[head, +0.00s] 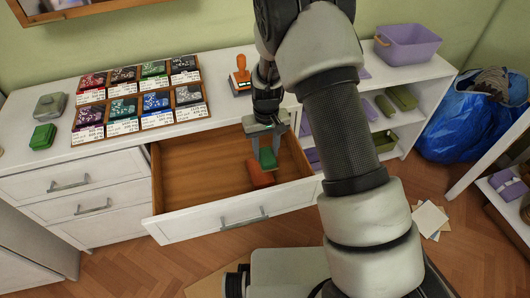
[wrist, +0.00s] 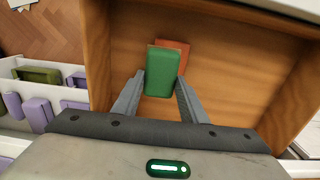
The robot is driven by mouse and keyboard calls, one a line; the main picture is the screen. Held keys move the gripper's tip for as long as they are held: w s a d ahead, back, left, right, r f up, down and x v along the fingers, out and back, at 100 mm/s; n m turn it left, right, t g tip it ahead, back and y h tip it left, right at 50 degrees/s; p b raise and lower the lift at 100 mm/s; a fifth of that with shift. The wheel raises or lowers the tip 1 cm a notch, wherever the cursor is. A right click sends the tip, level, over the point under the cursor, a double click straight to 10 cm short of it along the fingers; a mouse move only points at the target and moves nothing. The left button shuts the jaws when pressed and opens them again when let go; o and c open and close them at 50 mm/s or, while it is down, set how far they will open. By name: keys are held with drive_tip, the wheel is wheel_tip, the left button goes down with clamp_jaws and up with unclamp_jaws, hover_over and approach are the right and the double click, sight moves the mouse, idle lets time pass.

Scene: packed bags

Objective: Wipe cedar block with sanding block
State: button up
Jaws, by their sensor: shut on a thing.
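A green block (head: 268,158), taken as the sanding block, is held between the fingers of my gripper (head: 266,150). It also shows between the fingertips in the wrist view (wrist: 160,72). A reddish-orange block (head: 259,175), taken as the cedar block, lies on the floor of the open wooden drawer (head: 195,170), near its right side. In the wrist view the cedar block (wrist: 178,46) shows just behind the green one and is partly hidden by it. My gripper is inside the drawer space, above the cedar block. I cannot tell whether the two blocks touch.
The drawer's white front (head: 210,222) and wooden sides surround the gripper. On the cabinet top are a tray of colored packets (head: 140,98), an orange-handled stamp (head: 241,75), a green block (head: 43,137) and a grey-green box (head: 50,106). The drawer's left part is empty.

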drive_tip(key=shift+r+p, duration=0.55)
drive_tip(key=shift+r, duration=0.7)
